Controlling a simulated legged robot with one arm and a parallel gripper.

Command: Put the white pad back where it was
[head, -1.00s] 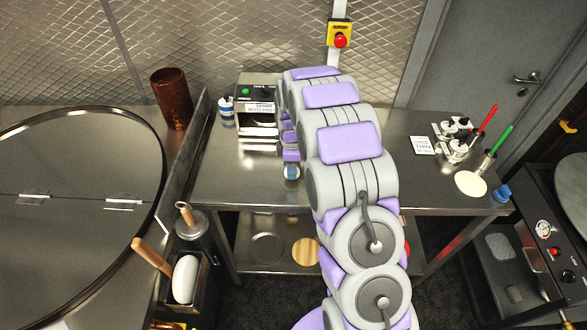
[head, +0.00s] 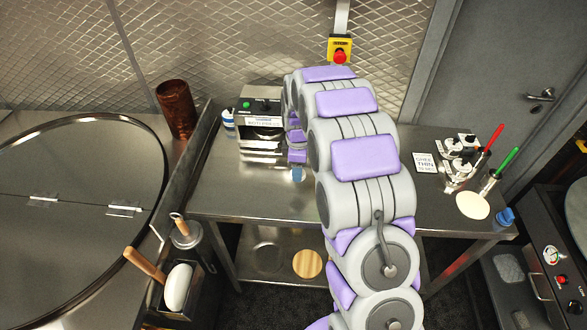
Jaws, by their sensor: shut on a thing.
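A white oval pad (head: 178,287) stands in a dark open-topped box at the lower left, beside a wooden handle (head: 146,266). A flat cream-white disc (head: 472,205) lies near the right end of the steel table. I cannot tell which of these, if either, is the task's pad. My gripper (head: 297,168) is over the table, just right of the roti press, and mostly hidden by my arm. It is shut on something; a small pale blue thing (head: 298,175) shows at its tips. The rest of what it holds is hidden.
The roti press (head: 263,122) stands at the back of the steel table (head: 235,190), beside a blue-and-white bottle (head: 228,121). A metal holder with red and green handles (head: 496,140) is at the right. A big round lid (head: 75,240) fills the left. The table front is clear.

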